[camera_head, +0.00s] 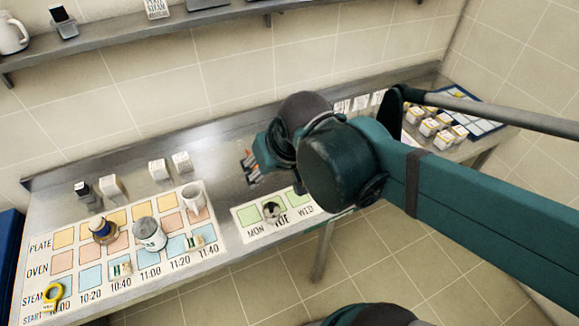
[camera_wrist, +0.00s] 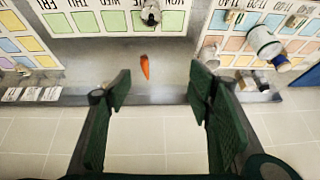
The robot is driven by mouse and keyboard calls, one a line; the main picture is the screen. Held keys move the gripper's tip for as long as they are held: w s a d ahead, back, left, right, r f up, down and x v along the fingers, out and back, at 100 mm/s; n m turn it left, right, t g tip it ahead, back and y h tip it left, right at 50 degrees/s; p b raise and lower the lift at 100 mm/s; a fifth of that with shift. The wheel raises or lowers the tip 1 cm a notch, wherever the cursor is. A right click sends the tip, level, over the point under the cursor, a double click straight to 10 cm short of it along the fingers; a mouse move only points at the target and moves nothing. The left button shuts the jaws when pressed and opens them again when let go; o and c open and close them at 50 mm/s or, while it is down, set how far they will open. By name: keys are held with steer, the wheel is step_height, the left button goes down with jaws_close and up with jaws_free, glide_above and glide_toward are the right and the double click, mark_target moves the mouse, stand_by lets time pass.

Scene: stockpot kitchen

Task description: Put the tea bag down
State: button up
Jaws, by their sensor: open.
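My gripper (camera_head: 251,167) is above the steel counter, between the two printed charts. In the wrist view my gripper (camera_wrist: 157,92) has its two dark green fingers wide apart with nothing between them. I cannot pick out a tea bag for certain. Two small pale packets with green marks, a left one (camera_head: 121,269) and a right one (camera_head: 195,243), lie on the blue row of the large chart (camera_head: 62,262). They are too small to identify.
An orange carrot-like piece (camera_wrist: 145,67) lies on the bare counter beyond the fingers. A small dark-and-white object (camera_head: 271,211) stands on the MON-TUE-WED chart (camera_head: 247,216).

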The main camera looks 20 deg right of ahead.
steer(key=shift+t+h, duration=0.3)
steer(key=shift+t, duration=0.4)
steer(key=s+d, duration=0.1)
steer(key=s+d+r, duration=0.1)
steer(key=d, duration=0.2)
steer(key=shift+s+d+r, duration=0.15)
steer(key=shift+s, duration=0.25)
steer(key=shift+c, duration=0.5)
steer(key=shift+c, duration=1.3)
steer(key=shift+w+d+r, duration=0.1)
